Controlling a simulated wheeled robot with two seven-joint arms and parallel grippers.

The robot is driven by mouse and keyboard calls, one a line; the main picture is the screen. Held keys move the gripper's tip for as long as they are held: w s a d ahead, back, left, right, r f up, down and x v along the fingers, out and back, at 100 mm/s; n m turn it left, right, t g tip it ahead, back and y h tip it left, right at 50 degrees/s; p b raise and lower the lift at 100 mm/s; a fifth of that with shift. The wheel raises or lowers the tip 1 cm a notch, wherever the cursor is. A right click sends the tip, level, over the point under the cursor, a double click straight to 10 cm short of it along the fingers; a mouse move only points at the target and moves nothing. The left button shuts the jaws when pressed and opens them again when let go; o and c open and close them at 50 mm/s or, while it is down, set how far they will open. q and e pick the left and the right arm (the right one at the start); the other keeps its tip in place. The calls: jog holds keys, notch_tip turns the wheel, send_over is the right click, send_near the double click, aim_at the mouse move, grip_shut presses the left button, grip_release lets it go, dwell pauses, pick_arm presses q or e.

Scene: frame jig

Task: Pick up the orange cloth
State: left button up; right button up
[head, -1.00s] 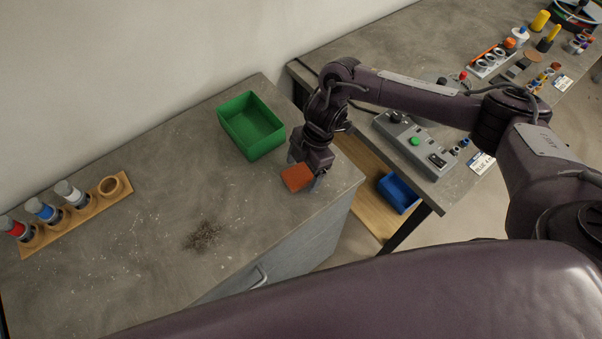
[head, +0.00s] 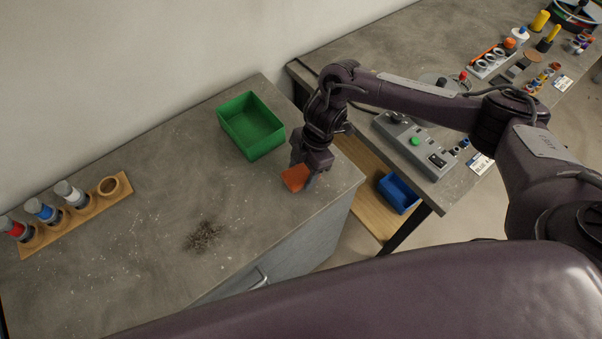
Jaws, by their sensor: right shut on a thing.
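The orange cloth (head: 295,178) is a small folded block near the right end of the grey counter (head: 150,235). My right gripper (head: 306,178) is shut on it, with a finger showing at its right side. The far finger is hidden behind the cloth. I cannot tell whether the cloth touches the counter or hangs just above it. My left gripper is not in view.
A green bin (head: 251,127) stands just left of and behind my right gripper. Dark debris (head: 204,236) lies mid-counter. A wooden rack (head: 83,212) with several bottles is at far left. A control box (head: 418,142) sits on the right bench.

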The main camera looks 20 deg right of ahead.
aim_at(303, 172)
notch_tip(303, 172, up, 21)
jog(key=shift+f, duration=0.2)
dwell(0.4)
